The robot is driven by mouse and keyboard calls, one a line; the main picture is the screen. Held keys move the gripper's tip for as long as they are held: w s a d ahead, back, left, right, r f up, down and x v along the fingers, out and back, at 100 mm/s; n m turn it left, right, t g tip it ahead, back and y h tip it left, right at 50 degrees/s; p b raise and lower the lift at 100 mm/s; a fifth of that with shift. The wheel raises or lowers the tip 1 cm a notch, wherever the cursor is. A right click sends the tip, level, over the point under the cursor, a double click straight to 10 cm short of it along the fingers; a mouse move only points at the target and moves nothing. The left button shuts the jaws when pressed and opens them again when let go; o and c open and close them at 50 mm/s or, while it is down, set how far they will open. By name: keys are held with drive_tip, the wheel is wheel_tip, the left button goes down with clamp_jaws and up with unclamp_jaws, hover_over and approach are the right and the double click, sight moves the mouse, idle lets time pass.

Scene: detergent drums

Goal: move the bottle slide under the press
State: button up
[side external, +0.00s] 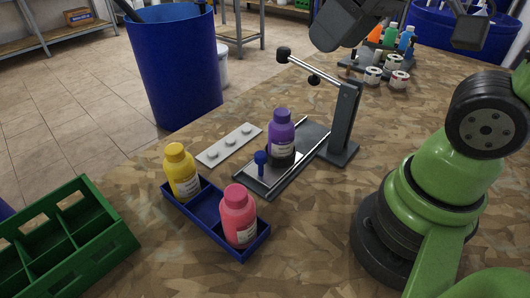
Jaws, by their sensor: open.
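A purple bottle (281,132) with a purple cap stands upright on the light slide plate (278,171), towards the near end of the dark rail base (314,133). A blue knob (261,158) stands up from the slide in front of the bottle. The press (345,118) is a dark post at the far right of the rails, with a metal lever ending in a black ball at upper left. The bottle is in front of and left of the post.
A blue tray (207,207) holds a yellow bottle (181,174) and a pink bottle (239,216) near the slide. A grey strip (229,145) lies left of the rails. A green crate (65,240) is at lower left. Small bottles and rolls (389,60) stand behind.

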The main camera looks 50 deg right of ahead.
drive_tip(key=w+f+n+g, duration=0.3)
drive_tip(key=w+f+n, duration=0.2)
drive_tip(key=w+n, duration=0.2)
drive_tip(key=n+g+h, duration=0.2)
drive_tip(key=n+g, duration=0.1)
drive_tip(key=n, duration=0.6)
hover_over(260, 154)
wheel_tip(260, 154, down, 11)
drive_tip(key=shift+r, duration=0.1)
wheel_tip(260, 154, down, 9)
drive_tip(key=shift+c, duration=0.2)
